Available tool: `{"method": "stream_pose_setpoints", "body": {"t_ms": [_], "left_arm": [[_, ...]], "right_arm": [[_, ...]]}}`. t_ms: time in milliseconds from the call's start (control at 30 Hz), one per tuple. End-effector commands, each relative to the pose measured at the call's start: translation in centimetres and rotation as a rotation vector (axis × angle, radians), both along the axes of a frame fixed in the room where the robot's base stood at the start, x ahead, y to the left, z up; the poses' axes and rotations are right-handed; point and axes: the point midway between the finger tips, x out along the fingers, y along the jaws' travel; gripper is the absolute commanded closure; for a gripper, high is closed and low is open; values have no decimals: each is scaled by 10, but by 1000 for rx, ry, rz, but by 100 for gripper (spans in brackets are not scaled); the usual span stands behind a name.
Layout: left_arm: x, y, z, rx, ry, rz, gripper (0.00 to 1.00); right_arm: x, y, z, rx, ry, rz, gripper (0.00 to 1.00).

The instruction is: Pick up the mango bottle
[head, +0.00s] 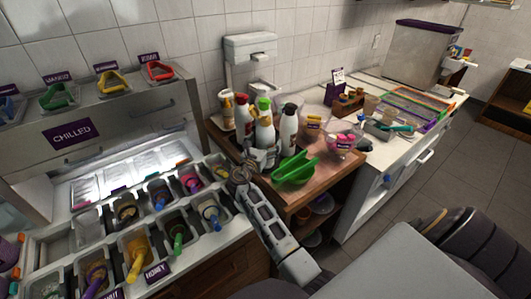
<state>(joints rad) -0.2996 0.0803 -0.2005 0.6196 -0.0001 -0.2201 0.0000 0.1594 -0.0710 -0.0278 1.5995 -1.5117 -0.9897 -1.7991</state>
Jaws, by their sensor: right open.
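Several white squeeze bottles stand upright in a group on the wooden counter, near the wall. One has a dark reddish cap (243,116), one a green cap (264,126), and one a dark cap (289,125). Their labels are too small to read, so I cannot tell which is the mango bottle. My right gripper (261,157) is open in front of the bottles, close to their lower parts; whether it touches one I cannot tell. It hides part of the bottle bases. My left gripper is not in view.
A green scoop-like holder (294,169) lies just right of my right gripper. The chilled topping bins with spoons (158,193) are at left. A dispenser (250,48) hangs on the wall above the bottles.

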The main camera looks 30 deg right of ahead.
Motion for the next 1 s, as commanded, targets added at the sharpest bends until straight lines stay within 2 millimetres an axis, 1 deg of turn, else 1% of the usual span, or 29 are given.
{"method": "stream_pose_setpoints", "body": {"t_ms": [133,600,967,1000], "left_arm": [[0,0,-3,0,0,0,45],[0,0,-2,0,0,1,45],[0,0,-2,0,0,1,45],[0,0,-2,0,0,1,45]], "right_arm": [[3,-4,0,0,0,0,6],[3,-5,0,1,0,0,6],[3,-5,0,1,0,0,52],[4,-5,5,-3,-7,0,55]]}}
